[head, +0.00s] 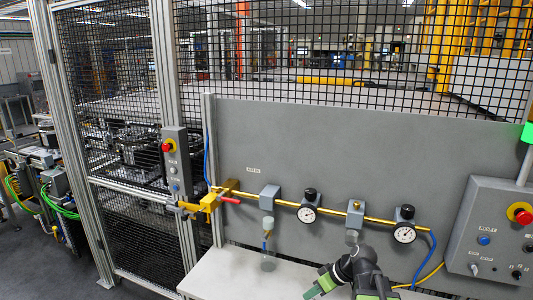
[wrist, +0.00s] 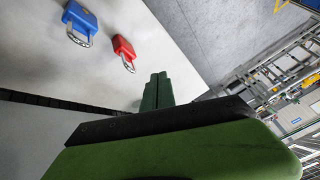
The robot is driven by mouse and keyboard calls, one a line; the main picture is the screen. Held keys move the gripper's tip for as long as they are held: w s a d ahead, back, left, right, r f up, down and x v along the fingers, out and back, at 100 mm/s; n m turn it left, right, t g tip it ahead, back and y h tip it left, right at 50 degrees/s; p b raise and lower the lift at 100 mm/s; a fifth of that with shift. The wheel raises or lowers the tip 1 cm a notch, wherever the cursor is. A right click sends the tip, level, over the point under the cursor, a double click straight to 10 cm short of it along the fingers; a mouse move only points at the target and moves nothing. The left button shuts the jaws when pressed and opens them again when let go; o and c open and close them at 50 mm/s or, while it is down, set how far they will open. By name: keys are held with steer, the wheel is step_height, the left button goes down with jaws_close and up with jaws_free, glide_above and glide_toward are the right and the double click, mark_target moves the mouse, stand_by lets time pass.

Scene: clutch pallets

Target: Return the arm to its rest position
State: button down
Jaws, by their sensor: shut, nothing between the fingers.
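My gripper (head: 318,287) shows at the bottom of the head view, to the right of centre, in front of the grey panel and near the white shelf (head: 222,273). My arm's black and green links are folded beside it. In the wrist view the two dark green fingers of my gripper (wrist: 157,90) lie together, shut and with nothing between them.
A blue padlock (wrist: 80,18) and a red padlock (wrist: 122,46) lie on a pale surface in the wrist view, apart from the fingers. Gauges, a brass pipe (head: 337,215) and a yellow valve (head: 210,200) line the panel. A control box (head: 492,238) stands right.

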steer(key=s+a+f+m+g+h+b, duration=0.1)
steer(key=s+a+f+g+h+b, duration=0.1)
steer(key=s+a+f+h, duration=0.25)
steer(key=s+d+f+m+h, duration=0.1)
steer(key=s+d+f+m, duration=0.1)
steer(key=d+m, duration=0.4)
steer(key=shift+s+d+m+g+h, duration=0.25)
steer(key=shift+s+m+g+h, duration=0.1)
steer(key=shift+s+m, duration=0.15)
steer(key=shift+f, duration=0.1)
